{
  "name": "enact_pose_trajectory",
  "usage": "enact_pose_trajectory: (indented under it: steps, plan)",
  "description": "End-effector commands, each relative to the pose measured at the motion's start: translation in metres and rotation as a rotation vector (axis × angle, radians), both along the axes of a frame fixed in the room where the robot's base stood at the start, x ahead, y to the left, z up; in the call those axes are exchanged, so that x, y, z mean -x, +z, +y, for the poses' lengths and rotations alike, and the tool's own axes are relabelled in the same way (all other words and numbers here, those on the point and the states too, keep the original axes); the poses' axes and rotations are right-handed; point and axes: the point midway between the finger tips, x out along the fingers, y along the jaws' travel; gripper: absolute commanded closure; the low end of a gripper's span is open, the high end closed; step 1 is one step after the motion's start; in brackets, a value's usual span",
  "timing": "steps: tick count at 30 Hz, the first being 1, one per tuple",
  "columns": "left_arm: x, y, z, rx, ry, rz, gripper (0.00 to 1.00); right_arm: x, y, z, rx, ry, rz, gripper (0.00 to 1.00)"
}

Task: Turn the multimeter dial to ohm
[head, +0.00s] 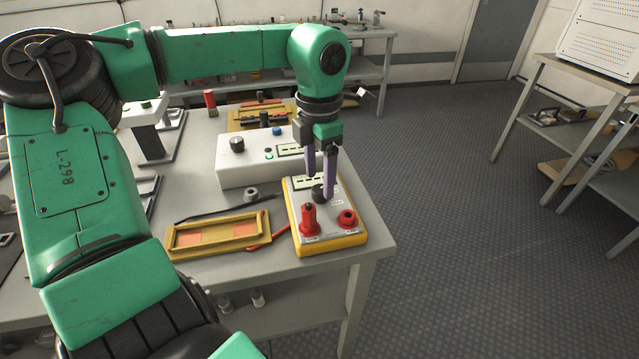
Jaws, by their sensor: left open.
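The multimeter (331,240) is a yellow-edged box with a grey top at the right front corner of the table. A small display and red terminals show on its top. Its black dial (318,194) sits near the middle of the top. My left gripper (321,190) points down over the multimeter from behind, its purple fingers apart and at the dial. The fingers partly hide the dial, and I cannot tell whether they touch it. The dial's setting is too small to read. My right gripper is not in view.
A white box with knobs (236,174) stands behind the multimeter. A yellow tray (190,252) and a black probe lead lie to its left. A red cylinder (210,103) stands farther back. The table (374,255) ends just right of the multimeter; open floor lies beyond.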

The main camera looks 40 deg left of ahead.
Motion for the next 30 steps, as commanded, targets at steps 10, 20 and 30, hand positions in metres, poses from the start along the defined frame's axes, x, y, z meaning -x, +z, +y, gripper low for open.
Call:
enact_pose_trajectory:
  steps: [10, 20, 30]
  plan:
    - [0.0, 0.1, 0.0, -0.003, 0.001, -0.003, 0.29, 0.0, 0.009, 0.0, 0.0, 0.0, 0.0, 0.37]
    - [0.0, 0.118, 0.0, 0.0, -0.002, -0.001, 0.29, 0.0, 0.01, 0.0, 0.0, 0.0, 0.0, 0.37]
    - [0.0, 0.117, 0.0, 0.0, -0.001, -0.001, 0.29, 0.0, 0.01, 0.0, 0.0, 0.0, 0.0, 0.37]
